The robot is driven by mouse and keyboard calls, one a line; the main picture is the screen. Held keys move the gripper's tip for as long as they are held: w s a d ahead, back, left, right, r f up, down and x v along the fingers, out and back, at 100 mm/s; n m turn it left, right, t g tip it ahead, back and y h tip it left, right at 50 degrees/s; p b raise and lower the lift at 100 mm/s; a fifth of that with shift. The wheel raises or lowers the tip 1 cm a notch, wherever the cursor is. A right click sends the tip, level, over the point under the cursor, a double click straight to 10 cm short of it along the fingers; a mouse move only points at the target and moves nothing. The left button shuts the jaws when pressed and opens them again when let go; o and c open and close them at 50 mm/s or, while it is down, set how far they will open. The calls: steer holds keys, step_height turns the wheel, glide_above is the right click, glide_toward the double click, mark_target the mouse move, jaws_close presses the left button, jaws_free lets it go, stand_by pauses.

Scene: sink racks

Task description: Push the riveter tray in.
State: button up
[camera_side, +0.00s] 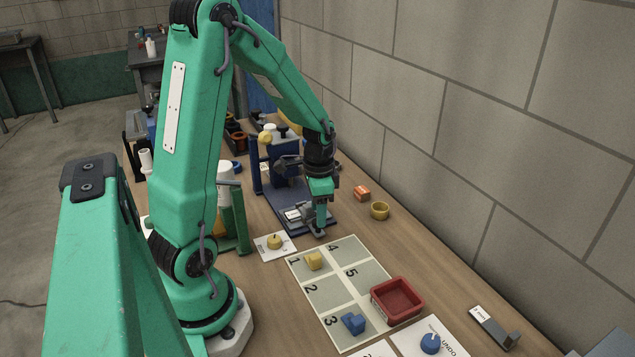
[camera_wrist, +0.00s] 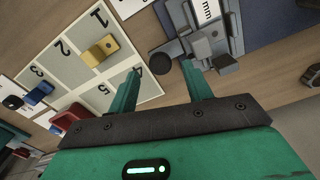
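The riveter (camera_side: 285,163) is a dark blue machine at the middle of the bench, on a long blue base plate (camera_wrist: 257,22). Its grey tray (camera_side: 297,214) lies at the plate's near end, clear of the upright press, beside a white label. In the wrist view the tray (camera_wrist: 203,42) has raised grey blocks and a round black knob (camera_wrist: 161,64). My gripper (camera_side: 317,231) is low over the tray's near end, partly hiding it. In the wrist view its two green fingers (camera_wrist: 160,72) stand apart with the knob appearing between their tips. I cannot tell whether they touch it.
A numbered board (camera_side: 317,297) lies in front, with a yellow part (camera_side: 314,260) and a blue part (camera_side: 353,323). A red bin (camera_side: 398,301) stands to its right. A yellow ring (camera_side: 380,211) and orange block (camera_side: 362,193) lie near the wall. A green stand (camera_side: 237,222) is left.

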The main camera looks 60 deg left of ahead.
step_height(320, 180, up, 6)
steer(key=shift+d, duration=0.15)
steer(key=s+d+r+n+t, duration=0.2)
steer(key=s+d+r+t, duration=0.2)
steer(key=d+r, duration=0.7)
steer(key=shift+s+d+r+t, duration=0.3)
steer(key=shift+s+d, duration=0.45)
steer(key=shift+s, duration=0.4)
stand_by(0.3)
steer(key=shift+s+d+r+n+t, duration=0.25)
steer(key=shift+s+d, duration=0.25)
steer(key=shift+s, duration=0.1)
steer(key=shift+s+d+r+n+t, duration=0.25)
steer(key=shift+s+d, duration=0.25)
steer(key=shift+s, duration=0.05)
steer(key=shift+w, duration=0.1)
